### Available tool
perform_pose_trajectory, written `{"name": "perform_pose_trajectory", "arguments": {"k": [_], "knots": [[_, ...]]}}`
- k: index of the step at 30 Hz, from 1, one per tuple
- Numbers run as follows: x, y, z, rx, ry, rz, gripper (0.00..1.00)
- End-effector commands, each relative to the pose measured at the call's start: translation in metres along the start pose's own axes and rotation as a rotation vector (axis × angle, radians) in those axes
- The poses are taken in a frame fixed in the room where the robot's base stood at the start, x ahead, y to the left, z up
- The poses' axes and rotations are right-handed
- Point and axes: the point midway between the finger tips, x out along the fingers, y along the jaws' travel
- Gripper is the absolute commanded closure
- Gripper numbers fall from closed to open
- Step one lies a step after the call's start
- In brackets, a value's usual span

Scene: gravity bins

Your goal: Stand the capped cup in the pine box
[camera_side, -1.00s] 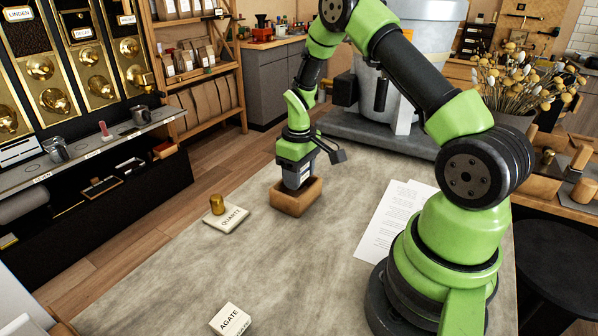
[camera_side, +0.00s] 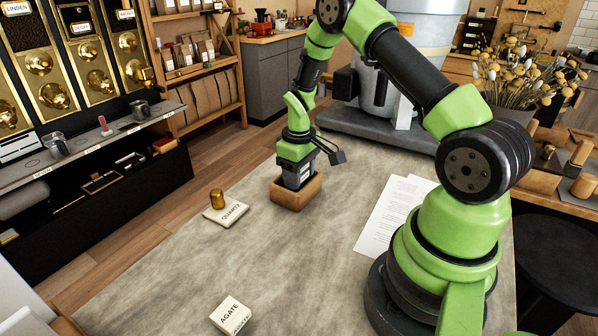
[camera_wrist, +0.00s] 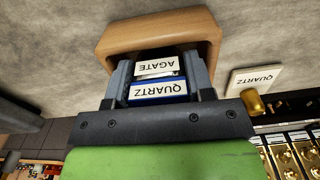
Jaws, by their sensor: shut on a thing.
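The pine box (camera_side: 296,195) is a small tan open box on the grey table; it also shows in the wrist view (camera_wrist: 158,33). My gripper (camera_side: 298,176) points down into it. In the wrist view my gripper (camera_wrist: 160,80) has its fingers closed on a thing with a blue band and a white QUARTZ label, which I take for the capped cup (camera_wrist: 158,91). A white AGATE label (camera_wrist: 156,67) shows just beyond it. The cup's lower part and the box floor are hidden, so I cannot tell whether the cup touches the bottom.
A white AGATE block (camera_side: 230,314) sits at the table's front. Printed paper (camera_side: 390,215) lies to the right. The table between them is clear.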

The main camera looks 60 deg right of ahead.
Motion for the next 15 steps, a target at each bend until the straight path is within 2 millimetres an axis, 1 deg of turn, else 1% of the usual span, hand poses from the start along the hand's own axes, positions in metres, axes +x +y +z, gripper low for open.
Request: {"name": "perform_pose_trajectory", "arguments": {"k": [15], "knots": [[0.008, 0.0, 0.0, 0.0, -0.001, 0.0, 0.89]]}}
